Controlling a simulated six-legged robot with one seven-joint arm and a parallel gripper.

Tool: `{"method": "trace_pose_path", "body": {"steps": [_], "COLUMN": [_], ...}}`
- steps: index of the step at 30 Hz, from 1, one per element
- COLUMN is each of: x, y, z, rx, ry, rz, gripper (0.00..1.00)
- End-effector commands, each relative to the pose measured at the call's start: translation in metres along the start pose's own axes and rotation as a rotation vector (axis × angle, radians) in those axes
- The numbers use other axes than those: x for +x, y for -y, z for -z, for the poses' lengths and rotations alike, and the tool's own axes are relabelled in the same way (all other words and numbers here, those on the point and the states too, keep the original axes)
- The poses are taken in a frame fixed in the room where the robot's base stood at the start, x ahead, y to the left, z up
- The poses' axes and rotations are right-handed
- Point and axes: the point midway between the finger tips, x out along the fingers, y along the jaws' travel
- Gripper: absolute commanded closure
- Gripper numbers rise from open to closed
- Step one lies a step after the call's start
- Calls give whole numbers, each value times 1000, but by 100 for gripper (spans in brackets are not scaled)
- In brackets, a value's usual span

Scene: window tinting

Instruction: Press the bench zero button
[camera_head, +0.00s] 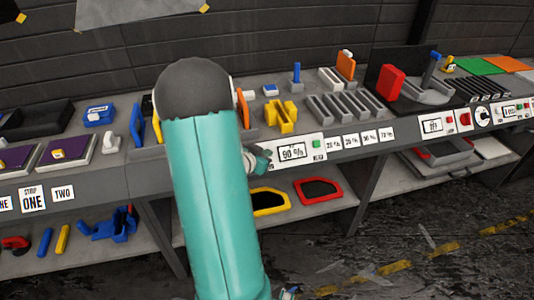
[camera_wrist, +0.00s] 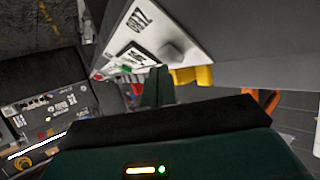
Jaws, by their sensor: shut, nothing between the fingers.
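A white meter panel (camera_head: 296,151) reading about "90 %" is set in the bench's front edge. A small green button (camera_head: 316,143) sits at the right end of this panel; its label is too small to read. My gripper (camera_head: 262,161) is shut and empty, just left of the panel's display. In the wrist view, my gripper (camera_wrist: 157,86) shows as a dark green closed pair of fingers below the panel (camera_wrist: 135,52). A green patch (camera_wrist: 125,69) shows on the panel near the fingertips. I cannot tell whether the fingers touch the panel.
The bench top holds a yellow block (camera_head: 281,116), a grey slotted rack (camera_head: 345,106) and a red block (camera_head: 390,82). Red and yellow framed trays (camera_head: 318,191) lie on the shelf below. My arm hides part of the bench. The floor in front is open.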

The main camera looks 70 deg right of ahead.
Motion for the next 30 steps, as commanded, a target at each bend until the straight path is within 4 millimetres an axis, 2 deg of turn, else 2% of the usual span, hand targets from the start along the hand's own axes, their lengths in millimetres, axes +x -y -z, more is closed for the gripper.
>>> {"method": "trace_pose_path", "body": {"steps": [30], "x": [5], "y": [4], "z": [-4], "rx": [0], "ry": [1], "rz": [0], "gripper": [100]}}
